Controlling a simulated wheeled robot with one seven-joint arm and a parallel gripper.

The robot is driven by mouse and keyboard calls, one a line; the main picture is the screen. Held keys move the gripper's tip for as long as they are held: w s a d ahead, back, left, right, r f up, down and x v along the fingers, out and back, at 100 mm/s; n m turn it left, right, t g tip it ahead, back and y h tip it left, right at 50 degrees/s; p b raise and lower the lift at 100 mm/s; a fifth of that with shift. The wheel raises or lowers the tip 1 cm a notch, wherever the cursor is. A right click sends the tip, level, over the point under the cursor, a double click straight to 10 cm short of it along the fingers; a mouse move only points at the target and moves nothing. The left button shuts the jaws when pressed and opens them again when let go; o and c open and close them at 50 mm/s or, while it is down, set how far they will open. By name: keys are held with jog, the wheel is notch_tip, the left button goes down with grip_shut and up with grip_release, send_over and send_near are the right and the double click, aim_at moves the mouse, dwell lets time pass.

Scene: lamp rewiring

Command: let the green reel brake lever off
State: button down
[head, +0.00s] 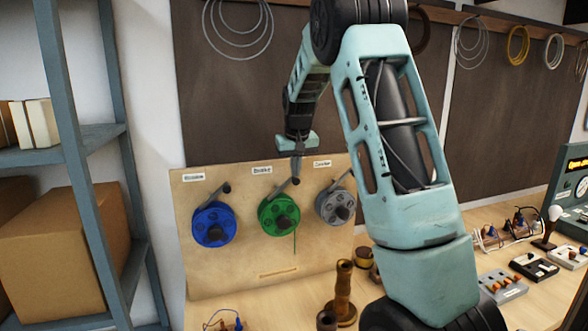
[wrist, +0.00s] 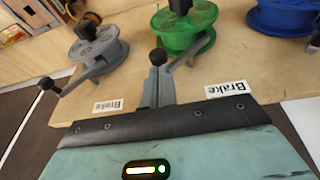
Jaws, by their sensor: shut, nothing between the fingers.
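The green reel (head: 279,215) is the middle one of three on the upright tan board. It also shows in the wrist view (wrist: 195,38). Its brake lever (head: 284,190) slants up and right to a dark knob, and this knob (wrist: 158,57) shows at my fingertips in the wrist view. My gripper (head: 297,177) points down at the knob with its fingers shut and nothing between them. The fingertips (wrist: 158,76) look touching or very close to the knob; I cannot tell which. The fingers partly cover the lever's end.
A blue reel (head: 213,225) is to the left and a grey reel (head: 335,205) to the right, each with its own lever. Brake labels run along the board's top. A brown turned post (head: 343,290) stands on the bench in front. A shelf (head: 95,140) is at left.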

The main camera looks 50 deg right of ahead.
jog(key=shift+f, duration=0.1)
jog(key=d+f+t+y+b, duration=0.1)
jog(key=b, duration=0.1)
jog(key=s+d+f+t+y+b, duration=0.1)
jog(key=y+b, duration=0.1)
jog(key=f+t+y+b, duration=0.1)
jog(key=y+b, duration=0.1)
jog(key=shift+s+d+m, duration=0.35)
jog(key=shift+d+m, duration=0.05)
jog(key=shift+w+a+r, duration=0.25)
jog(key=shift+w+a, duration=0.1)
jog(key=shift+a, duration=0.25)
dwell(0.3)
